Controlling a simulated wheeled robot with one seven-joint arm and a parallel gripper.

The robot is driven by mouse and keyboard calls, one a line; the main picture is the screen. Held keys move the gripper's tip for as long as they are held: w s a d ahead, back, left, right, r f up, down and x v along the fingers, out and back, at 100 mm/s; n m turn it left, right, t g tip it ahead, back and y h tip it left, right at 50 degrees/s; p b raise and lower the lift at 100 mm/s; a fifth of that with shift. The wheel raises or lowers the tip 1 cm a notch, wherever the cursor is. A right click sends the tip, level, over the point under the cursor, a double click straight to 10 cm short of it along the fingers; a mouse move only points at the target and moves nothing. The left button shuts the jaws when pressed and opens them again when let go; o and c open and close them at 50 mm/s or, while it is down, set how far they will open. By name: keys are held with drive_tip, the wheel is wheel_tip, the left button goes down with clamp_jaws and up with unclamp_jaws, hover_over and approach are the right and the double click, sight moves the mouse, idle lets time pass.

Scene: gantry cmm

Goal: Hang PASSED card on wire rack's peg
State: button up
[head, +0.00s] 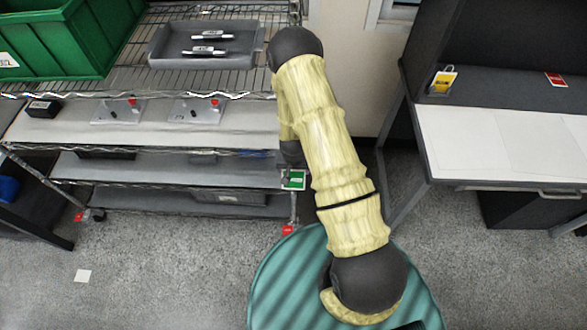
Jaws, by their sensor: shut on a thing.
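My gripper (290,171) is small and partly hidden behind my arm, at the right end of the wire rack (270,95). It is shut on a green card with a white panel (295,180), taken as the PASSED card; its lettering is too small to read. The card hangs upright just below the fingers, near the rack's right front post. I cannot tell whether it touches the post. The peg cannot be made out here; my arm covers part of the rack's right end.
A grey tray (160,50) and a green bin (85,38) stand on the top shelf. Clear cases (196,112) sit on the shelf below. A workbench (500,145) at right carries a yellow card (443,82) and a red card (556,80). Floor at front left is mostly clear.

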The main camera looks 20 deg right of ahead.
drive_tip(key=shift+w+d+f, duration=0.1)
drive_tip(key=shift+f, duration=0.1)
idle(0.6)
drive_tip(key=o, duration=1.2)
drive_tip(key=shift+w, duration=0.2)
drive_tip(key=shift+c, duration=0.4)
drive_tip(key=shift+w+r, duration=0.1)
drive_tip(key=shift+r, duration=0.55)
drive_tip(key=shift+s+a+r+p, duration=0.1)
drive_tip(key=shift+s+r+p, duration=0.1)
drive_tip(key=shift+r+p, duration=0.35)
drive_tip(key=shift+s+a+r+p, duration=0.1)
drive_tip(key=shift+s+r+p, duration=0.15)
drive_tip(key=shift+r+p, duration=0.3)
drive_tip(key=shift+s+r+p, duration=0.2)
drive_tip(key=shift+r+p, duration=0.2)
drive_tip(key=shift+r, duration=0.3)
drive_tip(key=shift+s+a+r+p, duration=0.1)
drive_tip(key=shift+s+r+p, duration=0.1)
drive_tip(key=shift+r+p, duration=0.55)
drive_tip(key=shift+s+r+p, duration=0.15)
drive_tip(key=shift+r+p, duration=0.25)
drive_tip(key=shift+r, duration=0.55)
drive_tip(key=shift+s, duration=0.1)
